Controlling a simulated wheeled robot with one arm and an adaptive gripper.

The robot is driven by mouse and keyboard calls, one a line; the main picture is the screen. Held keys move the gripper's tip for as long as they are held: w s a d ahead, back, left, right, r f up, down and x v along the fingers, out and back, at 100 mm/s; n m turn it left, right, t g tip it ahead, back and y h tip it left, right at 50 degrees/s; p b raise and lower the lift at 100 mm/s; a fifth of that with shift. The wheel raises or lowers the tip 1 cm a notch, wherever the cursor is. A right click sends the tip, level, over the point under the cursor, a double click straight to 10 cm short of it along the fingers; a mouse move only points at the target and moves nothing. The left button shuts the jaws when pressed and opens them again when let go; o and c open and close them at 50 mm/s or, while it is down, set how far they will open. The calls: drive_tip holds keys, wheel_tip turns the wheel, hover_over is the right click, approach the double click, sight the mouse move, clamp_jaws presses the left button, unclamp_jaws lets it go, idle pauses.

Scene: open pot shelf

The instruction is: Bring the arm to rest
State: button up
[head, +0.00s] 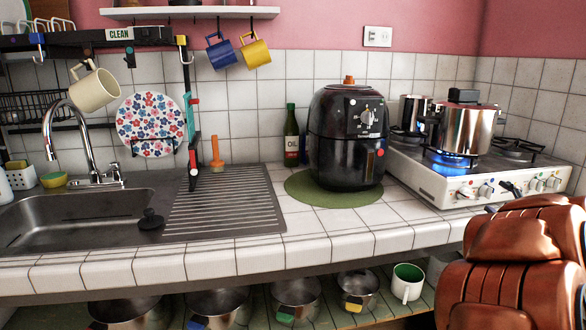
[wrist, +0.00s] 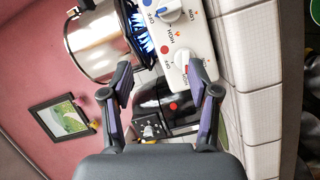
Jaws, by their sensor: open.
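My gripper (wrist: 160,88) is open and empty in the wrist view, its two fingers spread apart with nothing between them. That view is turned on its side. Beyond the fingers are the stove (wrist: 187,40), a steel pot (wrist: 92,42) over a blue flame, and part of the black air fryer (wrist: 182,104). Copper-brown parts at the lower right of the head view seem to be my arm.
The tiled counter (head: 300,225) holds the sink (head: 75,220), air fryer (head: 346,150) and stove (head: 440,185) with a lit burner under a pot (head: 466,130). Several pans and a white-green mug (head: 407,283) stand on the open shelf below. Mugs hang above the counter.

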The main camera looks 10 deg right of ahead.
drive_tip(key=s+a+f+m+g, duration=0.5)
drive_tip(key=a+f+m+g, duration=0.15)
drive_tip(key=a, duration=0.45)
drive_tip(key=s+a+f+m+g, duration=0.45)
drive_tip(key=a+f, duration=0.35)
drive_tip(key=a, duration=0.3)
drive_tip(key=s+a+f+g+y, duration=0.3)
drive_tip(key=s+a+g, duration=0.1)
drive_tip(key=s+a, duration=0.7)
drive_tip(key=s+a+f+g+y, duration=0.3)
drive_tip(key=s+a+g, duration=0.1)
drive_tip(key=s+a, duration=0.75)
wheel_tip(320, 180, up, 21)
drive_tip(key=w+a+t+p, duration=0.1)
drive_tip(key=p, duration=1.9)
drive_tip(key=shift+w+f+n, duration=0.15)
drive_tip(key=shift+w+n, duration=0.15)
drive_tip(key=shift+n, duration=0.1)
